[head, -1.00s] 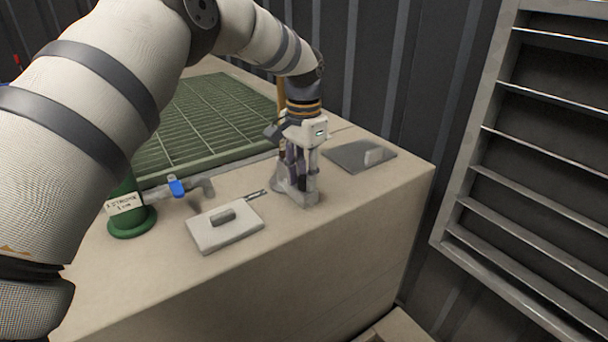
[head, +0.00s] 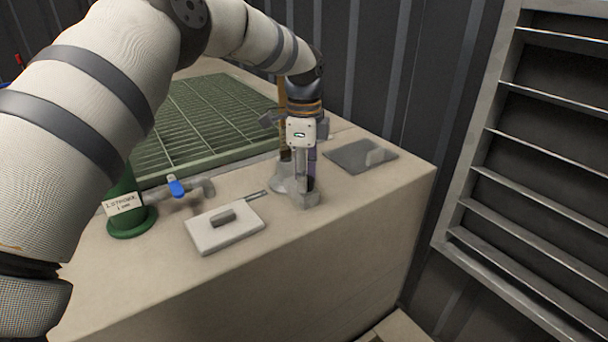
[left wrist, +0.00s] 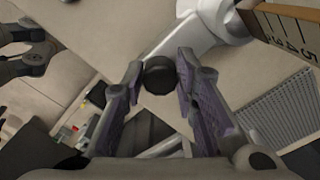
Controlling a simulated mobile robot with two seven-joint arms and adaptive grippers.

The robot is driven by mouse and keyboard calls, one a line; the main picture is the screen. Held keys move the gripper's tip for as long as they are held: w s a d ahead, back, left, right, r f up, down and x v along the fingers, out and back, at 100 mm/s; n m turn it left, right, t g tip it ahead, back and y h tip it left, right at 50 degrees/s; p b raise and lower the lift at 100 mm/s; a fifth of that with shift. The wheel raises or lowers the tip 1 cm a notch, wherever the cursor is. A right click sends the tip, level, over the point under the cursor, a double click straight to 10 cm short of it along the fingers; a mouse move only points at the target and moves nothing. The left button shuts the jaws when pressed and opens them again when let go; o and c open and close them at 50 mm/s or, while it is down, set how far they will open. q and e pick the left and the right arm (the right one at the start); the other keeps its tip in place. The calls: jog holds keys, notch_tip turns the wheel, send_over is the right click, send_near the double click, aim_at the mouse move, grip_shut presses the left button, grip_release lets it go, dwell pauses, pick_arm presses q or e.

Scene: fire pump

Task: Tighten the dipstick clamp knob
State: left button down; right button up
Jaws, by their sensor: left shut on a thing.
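My left gripper (head: 306,182) points down over the beige bench top, at a grey metal fitting (head: 285,178). In the left wrist view a round black knob (left wrist: 158,75) sits between the fingertips, and the left gripper (left wrist: 160,80) is shut on it. The grey fitting (left wrist: 205,25) lies just behind the knob. A wooden dipstick with a numbered scale (left wrist: 292,30) shows at the upper right; in the head view the dipstick (head: 283,110) stands upright behind the gripper. The fingers hide the knob in the head view.
A pale plate with a handle (head: 226,227) lies left of the gripper. A dark flat plate (head: 355,156) lies to its right. A blue-handled valve (head: 177,187) and a green labelled post (head: 128,205) stand further left. A green grating (head: 205,120) lies behind.

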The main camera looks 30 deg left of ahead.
pick_arm(q)
jog(key=shift+m, duration=1)
jog(key=c, duration=1.3)
grip_release()
notch_tip(320, 180, up, 12)
